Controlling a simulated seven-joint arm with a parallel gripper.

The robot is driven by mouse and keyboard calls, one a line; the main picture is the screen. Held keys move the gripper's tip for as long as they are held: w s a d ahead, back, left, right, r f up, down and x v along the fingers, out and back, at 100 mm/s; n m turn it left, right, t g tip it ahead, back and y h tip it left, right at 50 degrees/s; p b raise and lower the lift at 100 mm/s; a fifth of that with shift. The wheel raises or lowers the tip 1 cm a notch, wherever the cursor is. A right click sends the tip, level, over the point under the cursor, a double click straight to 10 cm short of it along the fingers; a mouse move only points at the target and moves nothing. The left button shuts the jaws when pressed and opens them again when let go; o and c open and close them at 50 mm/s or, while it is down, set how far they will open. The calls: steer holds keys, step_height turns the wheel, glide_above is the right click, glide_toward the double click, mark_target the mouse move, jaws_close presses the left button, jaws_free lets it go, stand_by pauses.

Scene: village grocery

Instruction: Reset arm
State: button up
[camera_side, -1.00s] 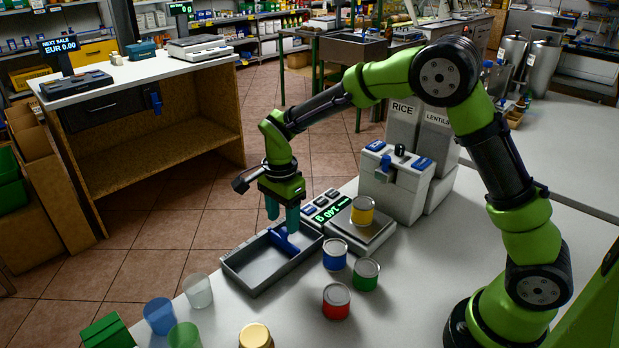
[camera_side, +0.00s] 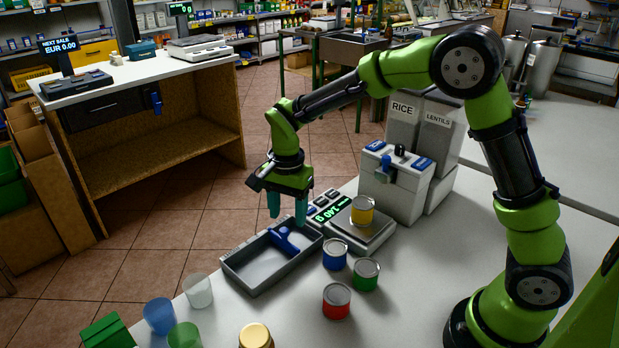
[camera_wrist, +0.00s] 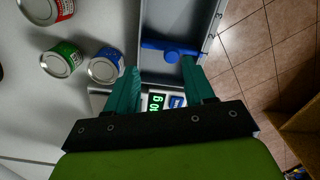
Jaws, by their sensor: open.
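My gripper (camera_side: 287,205) is open and empty, above the back end of a grey tray near the scale. Its two teal fingers point down and stand apart. In the wrist view my gripper (camera_wrist: 160,85) shows both fingers with a clear gap between them. The grey tray (camera_side: 240,272) lies on the white counter. A blue T-shaped tool (camera_side: 284,241) lies in the tray, and it also shows in the wrist view (camera_wrist: 172,50), apart from the fingers.
A yellow can (camera_side: 362,210) stands on the scale (camera_side: 372,238). Blue (camera_side: 335,254), green (camera_side: 365,273) and red (camera_side: 337,301) cans stand right of the tray. Cups (camera_side: 159,316) stand at the front left. The dispenser (camera_side: 402,185) stands behind the scale. The counter's right side is clear.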

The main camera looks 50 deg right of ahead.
steer(key=s+d+r+n+t+y, duration=0.1)
steer(key=s+r+n, duration=0.4)
steer(key=s, duration=0.5)
steer(key=s+d+r+n+t, duration=0.3)
steer(key=s+r+n+t, duration=0.2)
steer(key=s+r, duration=0.4)
steer(key=shift+s+d+t+y, duration=0.3)
steer(key=shift+s+t+y, duration=0.15)
steer(key=shift+t, duration=0.15)
